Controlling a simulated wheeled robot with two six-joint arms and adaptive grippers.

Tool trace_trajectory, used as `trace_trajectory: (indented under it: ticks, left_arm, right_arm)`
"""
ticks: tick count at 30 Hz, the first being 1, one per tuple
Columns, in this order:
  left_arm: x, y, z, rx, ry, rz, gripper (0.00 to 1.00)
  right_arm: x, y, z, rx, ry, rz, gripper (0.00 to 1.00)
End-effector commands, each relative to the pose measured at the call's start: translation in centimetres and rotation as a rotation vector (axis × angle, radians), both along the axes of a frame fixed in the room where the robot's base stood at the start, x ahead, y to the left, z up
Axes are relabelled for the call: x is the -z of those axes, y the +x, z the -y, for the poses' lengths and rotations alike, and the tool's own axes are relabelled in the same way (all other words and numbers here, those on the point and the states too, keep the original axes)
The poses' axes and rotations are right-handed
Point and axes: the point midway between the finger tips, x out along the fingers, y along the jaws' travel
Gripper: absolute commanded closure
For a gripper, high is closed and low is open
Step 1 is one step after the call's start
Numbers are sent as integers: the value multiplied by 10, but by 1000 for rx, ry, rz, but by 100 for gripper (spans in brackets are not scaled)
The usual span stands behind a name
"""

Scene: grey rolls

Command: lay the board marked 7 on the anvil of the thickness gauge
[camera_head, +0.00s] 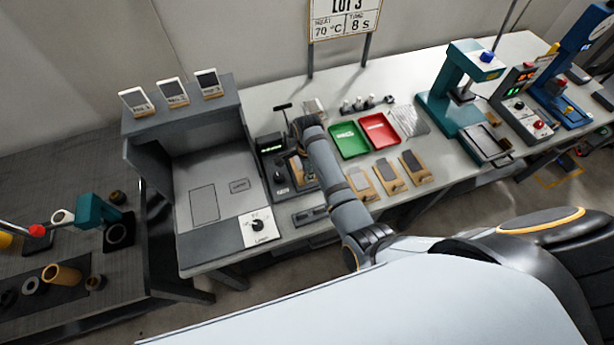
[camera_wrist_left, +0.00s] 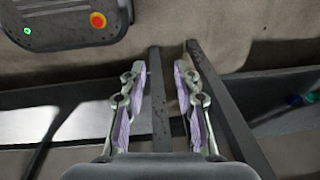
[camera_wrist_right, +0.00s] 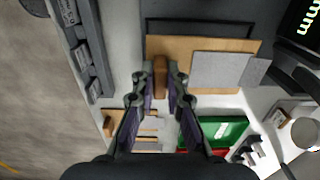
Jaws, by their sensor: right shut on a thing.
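My right gripper (camera_wrist_right: 161,78) is shut on a brown wooden grip at the edge of a tan board (camera_wrist_right: 180,47) with a grey patch, in the right wrist view. In the head view this board (camera_head: 300,168) is partly hidden by my right arm. It is at a dark instrument with a green display (camera_head: 271,149), apparently the thickness gauge; the display also shows in the right wrist view (camera_wrist_right: 308,18). I cannot make out the anvil or whether the board touches it. No number 7 is readable. My left gripper (camera_wrist_left: 155,75) is open and empty in the left wrist view.
Several similar tan boards with grey patches (camera_head: 388,176) lie to the right. Behind them are a green tray (camera_head: 348,141) and a red tray (camera_head: 379,131). A grey hooded station (camera_head: 220,185) stands left. A teal press (camera_head: 452,92) stands further right.

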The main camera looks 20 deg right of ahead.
Motion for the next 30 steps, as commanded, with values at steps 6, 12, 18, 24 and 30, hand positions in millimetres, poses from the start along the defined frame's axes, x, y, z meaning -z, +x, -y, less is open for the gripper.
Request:
trace_trajectory:
  ticks: [6, 12, 18, 24, 30]
  left_arm:
    - [1, -20, -1, 0, 2, -31, 69]
    - [0, -19, -3, 0, 3, -29, 69]
    - [0, -14, -3, 0, 4, -21, 69]
    - [1, -12, -3, 0, 4, -18, 69]
    - [1, -12, -3, 0, 3, -18, 69]
  right_arm:
    - [13, 4, -2, -1, 0, -3, 100]
    - [36, 4, -2, 0, 0, -1, 100]
    - [36, 4, -2, 0, 1, 0, 100]
    - [38, 4, -2, 0, 1, 0, 77]
    - [38, 3, -2, 0, 1, 0, 65]
